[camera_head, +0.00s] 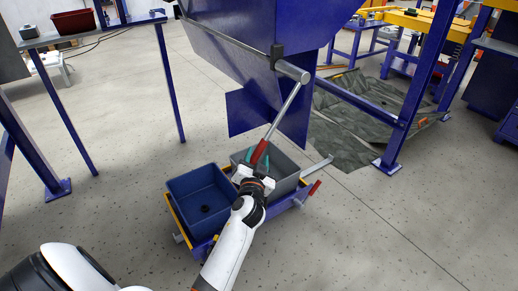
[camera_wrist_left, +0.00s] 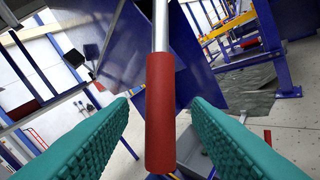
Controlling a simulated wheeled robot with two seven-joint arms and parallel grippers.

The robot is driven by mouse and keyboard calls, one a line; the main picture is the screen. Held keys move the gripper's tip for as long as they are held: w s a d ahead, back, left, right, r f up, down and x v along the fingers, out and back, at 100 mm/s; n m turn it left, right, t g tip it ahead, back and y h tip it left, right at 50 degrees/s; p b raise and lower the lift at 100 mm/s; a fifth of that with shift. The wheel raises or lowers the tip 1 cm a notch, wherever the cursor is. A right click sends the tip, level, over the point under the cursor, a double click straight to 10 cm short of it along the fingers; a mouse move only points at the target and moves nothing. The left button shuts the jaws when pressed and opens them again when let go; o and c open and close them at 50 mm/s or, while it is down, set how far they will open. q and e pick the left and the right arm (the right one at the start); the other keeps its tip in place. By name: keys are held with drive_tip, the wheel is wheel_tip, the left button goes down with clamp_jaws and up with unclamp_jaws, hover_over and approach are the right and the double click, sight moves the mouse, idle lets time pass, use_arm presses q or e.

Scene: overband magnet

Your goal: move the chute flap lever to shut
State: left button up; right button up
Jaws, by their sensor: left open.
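The chute flap lever is a grey rod (camera_head: 284,111) with a red grip (camera_head: 260,152), hanging from a pivot on the blue chute (camera_head: 235,40) and slanting down to the left. In the left wrist view the red grip (camera_wrist_left: 160,115) points toward the camera, with the rod (camera_wrist_left: 160,25) running away behind it. My left gripper (camera_head: 254,160) is at the grip's lower end. Its teal fingers (camera_wrist_left: 158,104) are open, one on each side of the grip, with a visible gap on both sides. My right gripper is not in view.
Below the lever stands a blue cart with a blue bin (camera_head: 201,193) and a grey bin (camera_head: 285,166). A second red-tipped handle (camera_head: 314,188) sticks out at the cart's right. Blue frame posts (camera_head: 409,90) stand at the right. The floor in front is clear.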

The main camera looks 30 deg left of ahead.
sight(259, 148)
use_arm(q)
drive_tip(key=x, duration=0.5)
drive_tip(key=shift+w+a, duration=0.1)
drive_tip(key=shift+w, duration=0.05)
clamp_jaws()
